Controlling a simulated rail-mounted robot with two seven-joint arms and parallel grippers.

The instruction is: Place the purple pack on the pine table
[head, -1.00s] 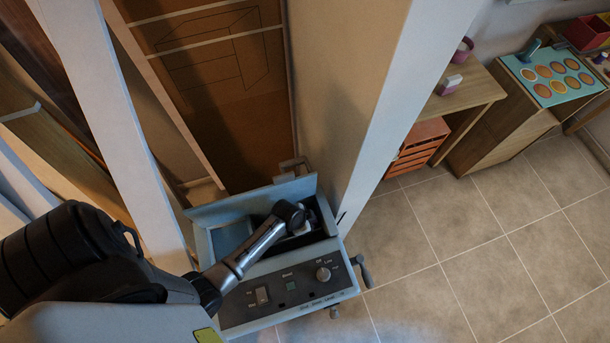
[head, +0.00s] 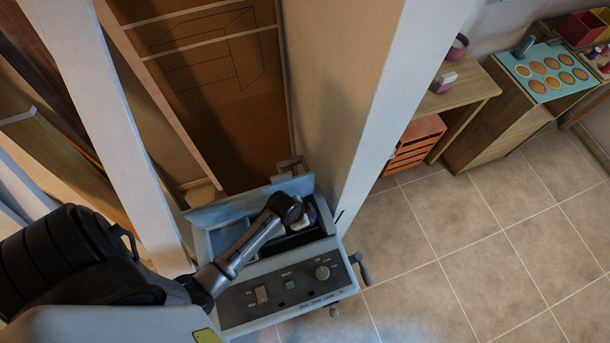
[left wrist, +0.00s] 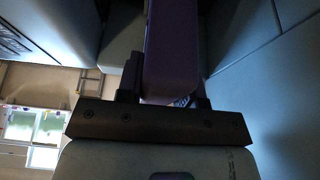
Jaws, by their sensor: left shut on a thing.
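A purple pack (left wrist: 172,50) fills the upper middle of the left wrist view, between the fingers of my left gripper (left wrist: 165,88), which is shut on it. In the head view my left gripper (head: 304,217) is at the right side of the open grey-blue machine's bay (head: 206,216). A small white and purple part of the pack (head: 310,214) shows beside it; the rest is hidden by my wrist. The wooden table (head: 473,88), apparently the pine table, stands at the upper right, well away from the gripper. My right gripper is not in view.
A white and purple box (head: 443,82) and a purple pot (head: 458,46) stand on the wooden table. An orange drawer unit (head: 412,147) is below it. A pale post (head: 385,110) rises between machine and table. The tiled floor (head: 465,235) is clear.

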